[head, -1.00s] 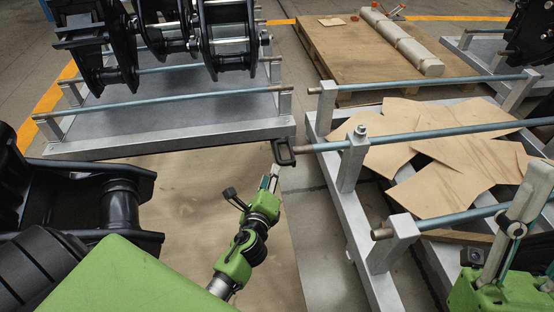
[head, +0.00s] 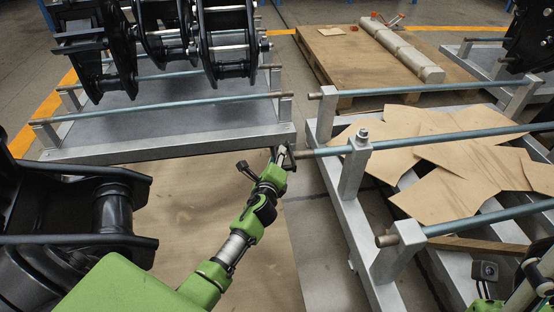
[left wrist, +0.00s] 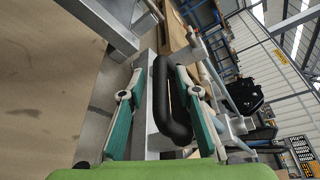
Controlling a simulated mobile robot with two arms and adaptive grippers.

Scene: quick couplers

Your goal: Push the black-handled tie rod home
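The tie rod (head: 450,138) lies across the right-hand frame, through the post with a bolt on top. The fingers are apart, with the handle nearer the right one and a gap on the left. In the head view my left gripper (head: 283,157) partly hides the handle. My right gripper (head: 535,280) is cut off at the lower right corner; its fingers are unclear.
The right-hand metal frame (head: 345,225) carries other rods and brown sheets (head: 450,180). A second frame (head: 170,140) with black couplers (head: 225,45) stands at the upper left. A pallet (head: 350,60) lies behind. A black coupler part (head: 110,215) is close at left.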

